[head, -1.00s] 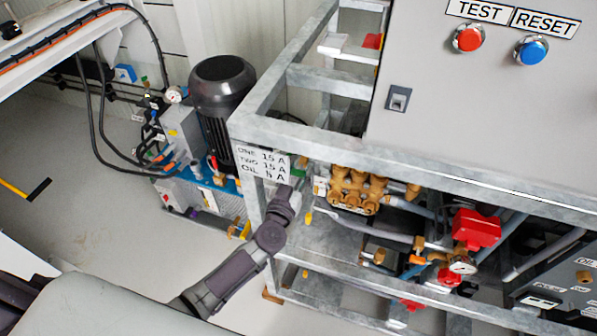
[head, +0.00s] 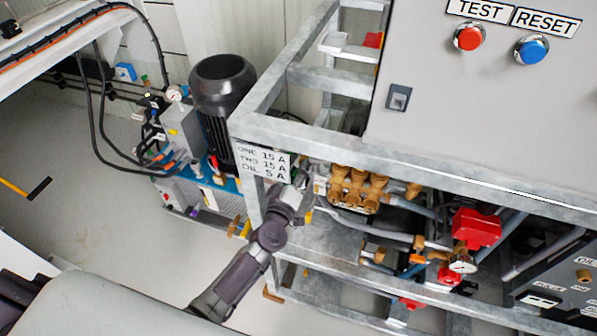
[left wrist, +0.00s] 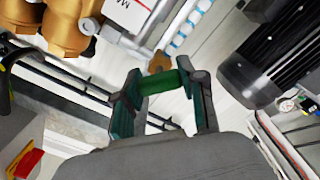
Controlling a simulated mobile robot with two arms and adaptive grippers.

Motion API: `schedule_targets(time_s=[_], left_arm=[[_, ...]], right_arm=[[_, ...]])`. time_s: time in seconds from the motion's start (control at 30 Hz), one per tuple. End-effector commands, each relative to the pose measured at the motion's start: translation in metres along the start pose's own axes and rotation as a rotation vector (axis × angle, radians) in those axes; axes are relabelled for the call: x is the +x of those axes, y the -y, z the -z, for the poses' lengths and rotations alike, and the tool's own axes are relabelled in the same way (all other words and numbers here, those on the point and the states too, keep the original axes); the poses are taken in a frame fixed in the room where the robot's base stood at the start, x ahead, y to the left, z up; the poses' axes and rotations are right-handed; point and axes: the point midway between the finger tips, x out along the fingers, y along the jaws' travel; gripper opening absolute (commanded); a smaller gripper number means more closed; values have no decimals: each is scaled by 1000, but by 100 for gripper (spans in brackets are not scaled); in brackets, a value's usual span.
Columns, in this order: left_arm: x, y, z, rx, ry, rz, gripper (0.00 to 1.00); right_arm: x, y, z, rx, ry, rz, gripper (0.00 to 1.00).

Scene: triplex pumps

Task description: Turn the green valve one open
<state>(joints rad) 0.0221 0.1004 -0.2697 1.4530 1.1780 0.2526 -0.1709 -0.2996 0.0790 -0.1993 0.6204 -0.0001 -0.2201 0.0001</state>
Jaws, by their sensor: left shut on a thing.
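The green valve handle (left wrist: 158,83) shows in the left wrist view as a short green bar between my fingers, with a brass fitting just beyond it. My left gripper (left wrist: 163,96) is shut on this handle, one finger on each side. In the head view my left gripper (head: 298,184) reaches in at the frame corner beside the label plate (head: 264,163). There the handle is mostly hidden by the gripper and the frame. My right gripper is not in view.
Brass pump heads (head: 358,188) sit just right of the gripper. Grey frame bars (head: 390,160) run above and below the arm. A black motor (head: 222,90) stands behind on the left. A red box (head: 476,229) and pipes lie further right. The floor at left is mostly clear.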

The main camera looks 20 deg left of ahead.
Motion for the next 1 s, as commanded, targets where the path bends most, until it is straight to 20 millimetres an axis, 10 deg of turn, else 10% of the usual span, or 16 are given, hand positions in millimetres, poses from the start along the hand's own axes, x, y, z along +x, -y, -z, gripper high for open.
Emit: schedule_targets(time_s=[1.0], left_arm=[[0, 2, -1, -683, 0, 2, 6]], right_arm=[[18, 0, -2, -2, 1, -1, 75]])
